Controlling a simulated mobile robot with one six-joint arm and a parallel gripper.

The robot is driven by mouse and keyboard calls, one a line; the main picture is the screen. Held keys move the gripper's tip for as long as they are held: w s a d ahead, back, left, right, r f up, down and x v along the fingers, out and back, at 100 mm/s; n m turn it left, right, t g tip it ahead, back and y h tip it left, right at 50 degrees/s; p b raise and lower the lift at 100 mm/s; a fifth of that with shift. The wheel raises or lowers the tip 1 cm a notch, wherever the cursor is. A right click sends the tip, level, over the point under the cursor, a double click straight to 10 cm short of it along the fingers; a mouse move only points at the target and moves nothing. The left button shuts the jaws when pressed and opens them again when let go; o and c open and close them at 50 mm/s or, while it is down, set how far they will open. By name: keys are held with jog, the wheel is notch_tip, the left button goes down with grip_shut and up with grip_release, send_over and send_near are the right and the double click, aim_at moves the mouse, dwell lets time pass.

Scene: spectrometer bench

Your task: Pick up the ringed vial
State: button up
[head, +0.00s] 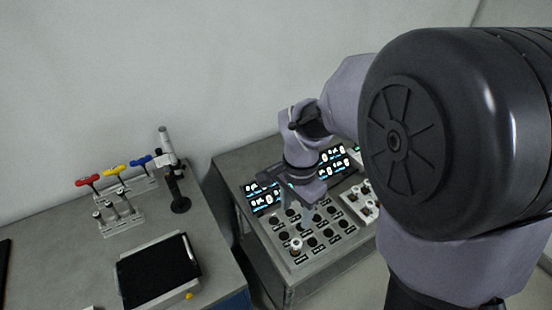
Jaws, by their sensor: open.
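Several similar pale vials sit in a light rack (352,206) on the panel's right, partly hidden by my arm. I cannot tell at this size which vial carries a ring. My gripper (301,204) is above the back part of the panel, behind the front vial and apart from it. It is open; its fingertips are small and hard to make out, and I see nothing held in it.
Lit displays (262,198) stand behind the panel. A gap separates the benches.

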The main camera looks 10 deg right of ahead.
aim_at(296, 243)
jog(key=f+b, duration=0.1)
jog(key=f, duration=0.3)
jog(key=f+b, duration=0.1)
jog(key=f, duration=0.2)
jog(key=f+b, duration=0.1)
jog(key=f, duration=0.3)
jog(key=shift+w+d+f, duration=0.2)
jog(key=shift+d+f, duration=0.05)
jog(key=shift+f, duration=0.05)
jog(key=f, duration=0.2)
jog(key=f+b, duration=0.1)
jog(key=f, duration=0.1)
jog(key=f+b, duration=0.1)
jog(key=shift+s+d+f, duration=0.15)
jog(key=shift+s+f, duration=0.15)
jog(key=shift+f, duration=0.1)
grip_shut()
